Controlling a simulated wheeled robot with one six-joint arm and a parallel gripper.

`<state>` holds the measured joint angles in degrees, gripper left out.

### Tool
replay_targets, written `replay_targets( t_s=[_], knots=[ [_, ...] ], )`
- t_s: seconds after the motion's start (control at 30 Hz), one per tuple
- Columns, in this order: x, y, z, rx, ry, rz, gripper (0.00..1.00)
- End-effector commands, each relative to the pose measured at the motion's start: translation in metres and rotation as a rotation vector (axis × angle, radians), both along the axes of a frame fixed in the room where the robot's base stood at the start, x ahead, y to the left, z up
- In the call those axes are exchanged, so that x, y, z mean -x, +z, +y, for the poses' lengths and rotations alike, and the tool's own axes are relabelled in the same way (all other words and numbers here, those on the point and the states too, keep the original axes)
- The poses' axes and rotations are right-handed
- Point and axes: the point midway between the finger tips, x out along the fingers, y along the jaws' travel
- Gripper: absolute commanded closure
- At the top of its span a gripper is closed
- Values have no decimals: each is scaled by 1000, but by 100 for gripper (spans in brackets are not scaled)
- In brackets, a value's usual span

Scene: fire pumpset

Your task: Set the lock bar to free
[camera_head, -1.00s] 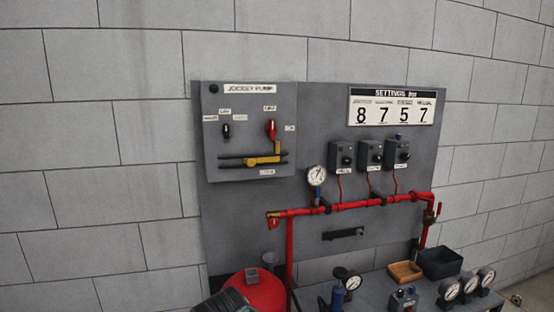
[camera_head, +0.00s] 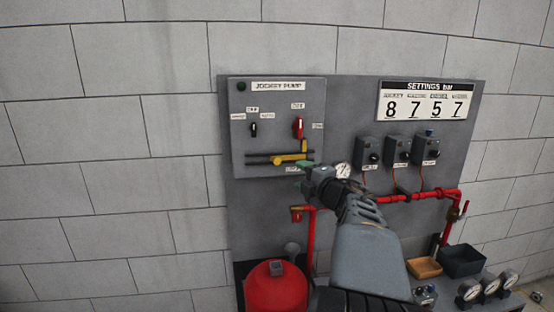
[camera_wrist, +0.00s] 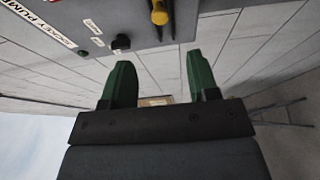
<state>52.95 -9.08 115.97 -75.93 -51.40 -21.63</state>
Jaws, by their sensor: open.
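The yellow lock bar (camera_head: 287,158) lies across dark rails low on the grey jockey pump panel (camera_head: 243,140). Its upright end sits just under the red handle (camera_head: 298,127). In the wrist view a yellow piece (camera_wrist: 159,13) shows at the top edge, beyond the fingertips. My gripper (camera_head: 312,178) is below and slightly right of the bar in the head view, and my arm hides part of the panel's lower right. In the wrist view my gripper's green fingers (camera_wrist: 160,75) are apart with nothing between them.
A small black knob (camera_head: 253,130) is on the panel left of the red handle; it also shows in the wrist view (camera_wrist: 121,42). A red pipe (camera_head: 425,194) and a gauge (camera_head: 343,170) are right of my gripper. A red tank (camera_head: 275,290) stands below.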

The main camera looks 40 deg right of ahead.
Motion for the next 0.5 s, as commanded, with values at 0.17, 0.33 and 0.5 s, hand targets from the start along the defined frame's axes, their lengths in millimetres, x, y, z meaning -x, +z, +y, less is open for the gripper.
replay_targets(
  t_s=[0.17,0.33,0.5],
  knots=[
    [-29,2,0,5,13,3,45],
    [-63,2,-2,3,12,2,45],
    [-93,2,-4,3,11,1,45]
  ],
)
